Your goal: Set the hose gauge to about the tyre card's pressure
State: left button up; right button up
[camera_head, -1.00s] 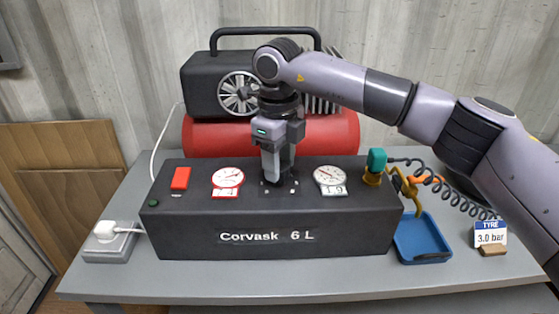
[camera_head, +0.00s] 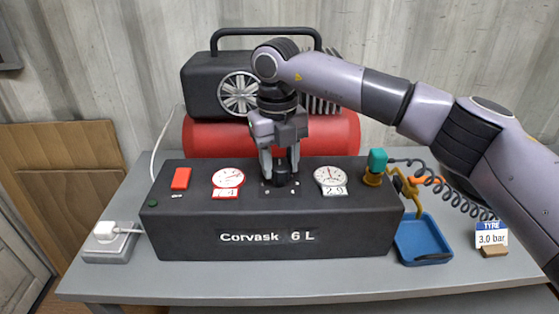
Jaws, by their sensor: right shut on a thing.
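The black box marked Corvask 6 L (camera_head: 340,235) stands on the bench with a red-rimmed gauge (camera_head: 228,178) and a white hose gauge (camera_head: 330,175) on its sloped top. The hose gauge's readout shows 2.9. The red-rimmed gauge's readout is only partly legible. A dark knob (camera_head: 282,179) sits between the gauges. My right gripper (camera_head: 281,168) comes down from above and is shut on this knob, with one finger on each side. The tyre card (camera_head: 491,236) stands at the bench's right and reads 3.0 bar. My left gripper is not in view.
A red switch (camera_head: 181,178) is at the box's left. A teal-topped fitting (camera_head: 376,162) with a coiled black hose (camera_head: 437,180) is at its right. A blue tray (camera_head: 424,238) lies beside the box. The red compressor tank (camera_head: 215,138) stands behind.

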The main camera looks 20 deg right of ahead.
aim_at(279, 166)
dwell(0.4)
jog(key=o, duration=1.1)
jog(key=shift+c, duration=0.2)
jog(key=shift+r, duration=0.1)
notch_tip(279, 166, up, 7)
jog(key=shift+a+r, duration=0.1)
